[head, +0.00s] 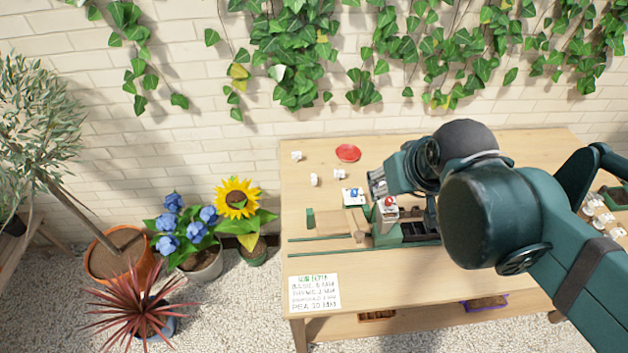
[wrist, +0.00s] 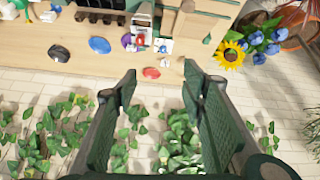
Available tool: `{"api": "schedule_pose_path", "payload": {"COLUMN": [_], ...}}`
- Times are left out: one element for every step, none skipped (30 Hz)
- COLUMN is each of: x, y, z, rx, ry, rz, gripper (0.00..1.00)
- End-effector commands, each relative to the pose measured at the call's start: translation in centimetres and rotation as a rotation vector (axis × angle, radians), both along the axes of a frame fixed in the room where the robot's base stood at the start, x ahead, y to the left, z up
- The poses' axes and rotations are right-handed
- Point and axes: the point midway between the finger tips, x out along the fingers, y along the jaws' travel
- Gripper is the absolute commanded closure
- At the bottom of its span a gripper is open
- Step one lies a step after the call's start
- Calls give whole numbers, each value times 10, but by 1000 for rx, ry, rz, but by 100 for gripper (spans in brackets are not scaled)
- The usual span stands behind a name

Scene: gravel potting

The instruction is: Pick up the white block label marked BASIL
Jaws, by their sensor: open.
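Several small white blocks lie on the wooden table: one near the back left (head: 297,155), one in front of it (head: 315,179), and one beside the red disc (head: 340,174). A white block also shows close to the red disc in the wrist view (wrist: 164,62). The lettering is too small to read, so I cannot tell which is marked BASIL. My gripper (head: 376,184) is over the table, right of these blocks. In the wrist view my gripper (wrist: 160,88) has its fingers wide apart with nothing between them.
A red disc (head: 348,153) lies near the table's back edge. A green and wooden fixture (head: 338,222) stands at the table's middle, with a white and blue piece (head: 354,195) behind it. A lettered card (head: 314,293) is at the front left. A blue disc (wrist: 99,45) lies farther along.

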Motion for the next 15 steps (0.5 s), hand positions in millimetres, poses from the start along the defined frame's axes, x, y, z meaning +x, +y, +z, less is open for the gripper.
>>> {"api": "schedule_pose_path", "payload": {"x": [7, 11, 15, 19, 23, 27, 31, 34, 39, 43, 47, 52, 55, 59, 64], "y": [2, 2, 3, 4, 5, 6, 7, 8, 10, 11, 12, 13, 14, 15, 16], "z": [1, 2, 2, 2, 3, 3, 3, 2, 2, 2, 2, 2, 1, 1, 0], "rx": [-10, -17, -26, -32, -39, -47, -54, -60, -68, -75, -81, -90, -95, -101, -109], "ry": [8, 14, 22, 28, 33, 40, 46, 53, 60, 64, 70, 77, 83, 88, 95], "rz": [19, 31, 48, 59, 72, 88, 101, 113, 130, 143, 154, 172, 185, 197, 214], "gripper": [59, 59, 59, 59, 59, 59, 59, 59, 59, 59, 59, 59, 59, 59, 59]}}
